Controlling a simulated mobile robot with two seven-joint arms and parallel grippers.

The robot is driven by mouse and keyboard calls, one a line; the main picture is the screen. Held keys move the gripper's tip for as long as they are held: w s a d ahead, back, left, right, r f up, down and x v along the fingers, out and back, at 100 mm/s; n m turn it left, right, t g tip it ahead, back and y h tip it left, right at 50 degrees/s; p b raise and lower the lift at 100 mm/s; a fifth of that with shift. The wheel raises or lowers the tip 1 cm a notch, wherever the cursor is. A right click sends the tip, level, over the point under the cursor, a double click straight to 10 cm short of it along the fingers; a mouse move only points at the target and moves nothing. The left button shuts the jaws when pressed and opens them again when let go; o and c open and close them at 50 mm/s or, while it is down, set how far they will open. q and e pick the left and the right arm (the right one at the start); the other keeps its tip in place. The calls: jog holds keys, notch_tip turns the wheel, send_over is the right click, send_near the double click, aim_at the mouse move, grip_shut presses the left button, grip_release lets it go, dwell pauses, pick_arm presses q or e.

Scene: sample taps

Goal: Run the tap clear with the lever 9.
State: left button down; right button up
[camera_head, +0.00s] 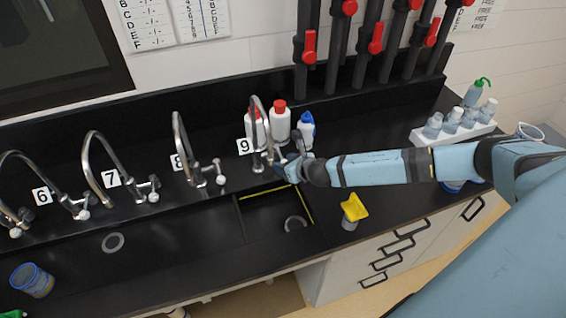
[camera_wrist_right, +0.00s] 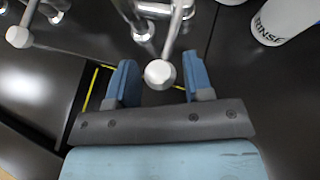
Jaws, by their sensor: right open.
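Tap 9, a chrome gooseneck (camera_head: 263,120), stands behind the small sink at the right end of the row, beside a "9" label (camera_head: 245,146). My right gripper (camera_head: 286,163) is at the base of this tap, on its right side, and covers most of its lever in the head view. In the right wrist view, the open gripper (camera_wrist_right: 160,80) has a blue finger on each side of the lever's round white knob (camera_wrist_right: 159,74). A gap shows between the knob and each finger. My left gripper is out of view.
Taps 8 (camera_head: 180,145), 7 (camera_head: 97,165) and 6 (camera_head: 40,170) stand to the left. White bottles with red caps (camera_head: 280,124) and a blue-capped bottle (camera_head: 306,130) stand close behind the gripper. A yellow-topped item (camera_head: 353,207) stands on the counter to the right.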

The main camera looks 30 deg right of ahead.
jog(key=shift+w, duration=0.1)
dwell(0.3)
jog(key=shift+w+d, duration=0.2)
jog(key=shift+d, duration=0.9)
jog(key=shift+w+d, duration=0.15)
jog(key=shift+d, duration=0.95)
jog(key=shift+w+d, duration=0.2)
jog(key=shift+d, duration=0.9)
jog(key=shift+a, duration=0.25)
dwell(0.6)
jog(key=a, duration=0.4)
jog(key=s+a, duration=0.1)
jog(key=a, duration=0.2)
jog(key=shift+s, duration=0.1)
jog(key=shift+d, duration=0.55)
jog(key=v, duration=0.7)
